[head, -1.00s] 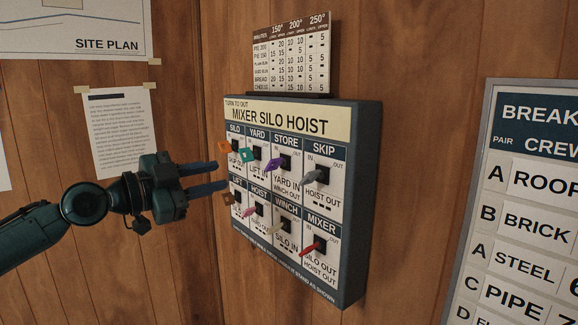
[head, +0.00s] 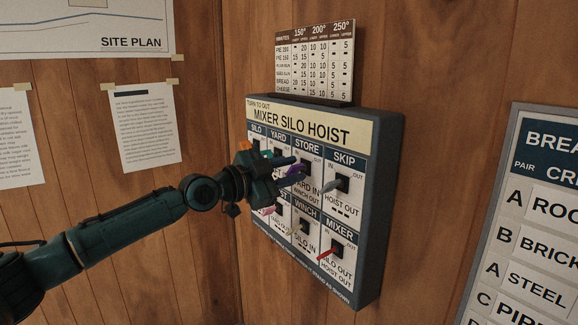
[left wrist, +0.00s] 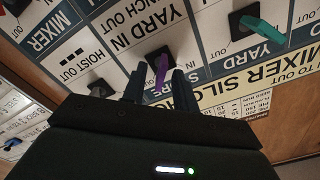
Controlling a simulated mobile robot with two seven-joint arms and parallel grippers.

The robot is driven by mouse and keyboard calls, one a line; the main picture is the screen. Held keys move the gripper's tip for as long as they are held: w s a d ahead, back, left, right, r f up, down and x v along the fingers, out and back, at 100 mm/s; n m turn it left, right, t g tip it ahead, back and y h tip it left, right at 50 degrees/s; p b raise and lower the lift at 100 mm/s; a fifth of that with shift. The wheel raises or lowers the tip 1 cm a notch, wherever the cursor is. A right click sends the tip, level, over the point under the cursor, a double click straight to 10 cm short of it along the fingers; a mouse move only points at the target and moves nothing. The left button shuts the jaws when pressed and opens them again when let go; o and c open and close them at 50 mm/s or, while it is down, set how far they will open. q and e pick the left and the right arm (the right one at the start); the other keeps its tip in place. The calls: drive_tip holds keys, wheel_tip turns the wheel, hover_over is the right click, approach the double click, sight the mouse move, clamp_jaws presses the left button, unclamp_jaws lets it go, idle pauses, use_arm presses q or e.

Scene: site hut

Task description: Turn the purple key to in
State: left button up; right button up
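The purple key (head: 294,170) sits in the STORE switch, in the upper row of the key panel (head: 392,200). In the left wrist view the purple key (left wrist: 161,68) stands between the two fingertips of my left gripper (left wrist: 158,80), with a visible gap on each side. That gripper is open. In the head view my left gripper (head: 299,168) reaches in from the left, its fingers above and below the key and partly hiding it. IN is printed left of the switch; the key's exact angle is hard to read. My right gripper is not in view.
A teal key (left wrist: 265,29) is close beside the gripper at YARD. A grey key (head: 334,184) is at SKIP, and a red key (head: 328,253) is at MIXER below. A minutes chart (head: 315,62) stands on top of the panel.

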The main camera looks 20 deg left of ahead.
use_arm(q)
drive_tip(key=shift+w, duration=0.1)
drive_tip(key=shift+c, duration=0.6)
drive_tip(key=shift+c, duration=0.6)
clamp_jaws()
